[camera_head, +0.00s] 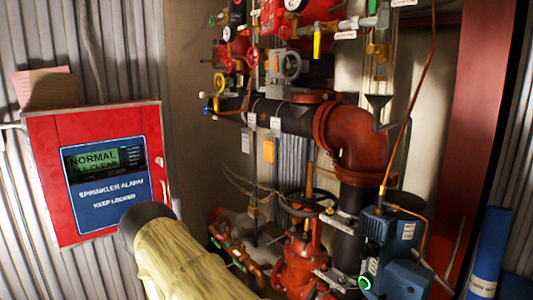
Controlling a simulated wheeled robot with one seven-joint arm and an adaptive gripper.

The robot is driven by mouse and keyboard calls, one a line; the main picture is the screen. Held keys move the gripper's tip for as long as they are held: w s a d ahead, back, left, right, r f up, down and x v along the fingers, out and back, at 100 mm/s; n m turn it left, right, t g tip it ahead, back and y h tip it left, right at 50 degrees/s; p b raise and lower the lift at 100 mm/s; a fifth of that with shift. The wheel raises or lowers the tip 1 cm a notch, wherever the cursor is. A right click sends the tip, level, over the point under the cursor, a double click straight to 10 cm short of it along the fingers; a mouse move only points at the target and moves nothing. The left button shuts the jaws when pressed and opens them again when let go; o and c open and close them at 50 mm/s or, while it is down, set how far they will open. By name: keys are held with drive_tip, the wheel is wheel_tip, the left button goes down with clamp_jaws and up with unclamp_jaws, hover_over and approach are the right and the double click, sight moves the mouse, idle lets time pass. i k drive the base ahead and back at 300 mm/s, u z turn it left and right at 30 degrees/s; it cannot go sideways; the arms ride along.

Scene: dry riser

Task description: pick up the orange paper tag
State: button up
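An orange tag (269,150) hangs upright below the dark horizontal pipe, near the middle of the picture. It is small, flat and plain, and nothing covers its face. My gripper's fingers do not show in this view. A cream-coloured limb with a dark rounded end, apparently part of my arm, rises from the bottom edge left of centre, below and left of the tag.
A red sprinkler alarm box (98,170) with a lit display is on the left, with a pinkish paper (45,88) above it. Red elbow piping (352,138), valves and a blue pump (392,228) crowd the right. Pale tags (251,121) hang near the orange one.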

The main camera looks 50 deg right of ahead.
sight(268, 145)
drive_tip(key=k, duration=0.55)
drive_tip(key=z, duration=1)
drive_tip(key=i, duration=0.4)
drive_tip(key=u, duration=0.05)
